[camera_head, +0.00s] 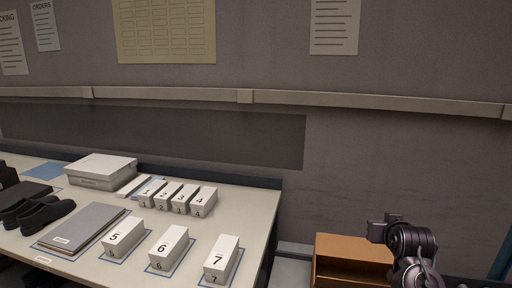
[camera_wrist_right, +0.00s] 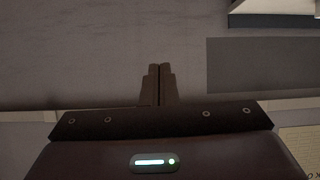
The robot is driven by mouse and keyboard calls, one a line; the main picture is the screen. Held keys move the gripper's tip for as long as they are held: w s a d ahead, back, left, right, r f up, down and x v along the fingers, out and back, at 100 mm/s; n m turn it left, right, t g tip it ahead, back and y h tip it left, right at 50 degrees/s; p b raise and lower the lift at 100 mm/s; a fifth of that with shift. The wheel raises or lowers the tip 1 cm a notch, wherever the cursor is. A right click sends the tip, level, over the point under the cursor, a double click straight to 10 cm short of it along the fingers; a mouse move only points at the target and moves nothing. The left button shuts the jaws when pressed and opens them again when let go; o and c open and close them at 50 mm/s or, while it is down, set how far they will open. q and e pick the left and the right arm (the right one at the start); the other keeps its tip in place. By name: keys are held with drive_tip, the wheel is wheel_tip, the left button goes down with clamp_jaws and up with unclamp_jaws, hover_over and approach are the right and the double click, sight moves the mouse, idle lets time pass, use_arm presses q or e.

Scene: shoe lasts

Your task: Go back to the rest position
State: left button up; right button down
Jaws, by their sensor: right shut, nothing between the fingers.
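My right gripper (camera_head: 380,230) is raised at the lower right of the head view, beyond the table's right end and in front of the wall. In the right wrist view its two fingers (camera_wrist_right: 160,82) are together with nothing between them. The wall fills most of that view behind the fingers. My left gripper is in neither view.
The table (camera_head: 255,207) holds numbered white boxes, including box 7 (camera_head: 221,260) near its right end. Black shoes (camera_head: 45,212), a grey board (camera_head: 80,228) and a lidded box (camera_head: 101,171) lie further left. An open brown box (camera_head: 350,262) stands beside my right arm.

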drive_tip(key=s+a+f+n+g+y, duration=0.1)
drive_tip(key=s+a+f+g, duration=0.1)
drive_tip(key=s+a+f, duration=0.4)
drive_tip(key=s+a+f+n+g+y, duration=0.1)
drive_tip(key=s+a+f+n+g, duration=0.1)
drive_tip(key=s+f, duration=0.7)
drive_tip(key=s+a+f+n+g+y, duration=0.1)
drive_tip(key=s+a+f+g, duration=0.15)
drive_tip(key=s, duration=0.65)
drive_tip(key=s+a+f+g, duration=0.2)
drive_tip(key=s+a, duration=0.1)
drive_tip(key=s, duration=0.7)
wheel_tip(320, 180, down, 31)
drive_tip(key=s+g, duration=0.2)
drive_tip(key=s, duration=0.1)
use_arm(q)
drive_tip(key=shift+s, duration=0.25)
use_arm(e)
drive_tip(key=s+d+f, duration=0.1)
drive_tip(key=s+f, duration=0.7)
drive_tip(key=s, duration=0.1)
drive_tip(key=s+d+f, duration=0.2)
drive_tip(key=s+f, duration=0.6)
drive_tip(key=s, duration=0.1)
drive_tip(key=shift+d+n, duration=0.25)
drive_tip(key=shift+n, duration=0.05)
